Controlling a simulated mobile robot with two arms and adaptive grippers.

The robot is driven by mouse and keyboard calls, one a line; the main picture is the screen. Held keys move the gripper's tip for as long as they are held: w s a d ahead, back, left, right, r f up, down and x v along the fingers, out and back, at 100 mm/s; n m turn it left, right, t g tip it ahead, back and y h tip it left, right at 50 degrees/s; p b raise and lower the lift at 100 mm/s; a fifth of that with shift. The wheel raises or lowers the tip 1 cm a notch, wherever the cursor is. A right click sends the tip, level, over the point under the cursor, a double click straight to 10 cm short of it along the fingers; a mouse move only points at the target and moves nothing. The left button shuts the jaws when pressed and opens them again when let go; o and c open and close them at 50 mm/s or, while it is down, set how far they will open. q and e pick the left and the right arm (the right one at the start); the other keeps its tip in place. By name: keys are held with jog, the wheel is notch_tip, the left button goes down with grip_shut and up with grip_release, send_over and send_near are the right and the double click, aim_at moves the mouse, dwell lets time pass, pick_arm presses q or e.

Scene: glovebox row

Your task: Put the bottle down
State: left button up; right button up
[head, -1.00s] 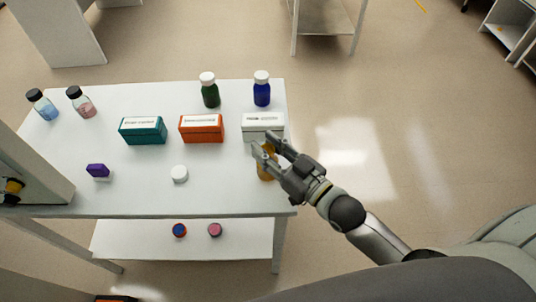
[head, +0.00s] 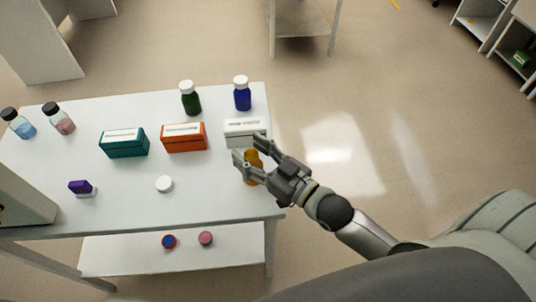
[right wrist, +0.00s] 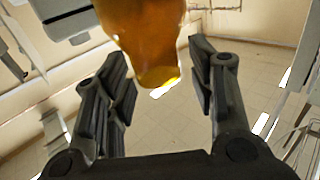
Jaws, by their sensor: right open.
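The amber bottle (head: 251,174) is at the front right of the white table (head: 205,208), close to its right edge. It appears to stand on the tabletop, partly hidden by my right gripper (head: 248,148). My right gripper is open, with its fingers spread around the bottle's upper part. In the right wrist view the bottle (right wrist: 150,42) shows between the two parted fingers, with a gap on the right finger's side. My left gripper is not in view.
A white box (head: 244,132) stands just behind the bottle, with orange (head: 185,138) and teal (head: 124,143) boxes to its left. Blue (head: 242,95) and green (head: 190,99) bottles stand behind. A white round cap (head: 164,184) lies left, with clear table between.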

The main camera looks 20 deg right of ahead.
jog(key=b+v, duration=0.1)
jog(key=v, duration=1.1)
jog(key=shift+b, duration=0.4)
jog(key=shift+f, duration=0.1)
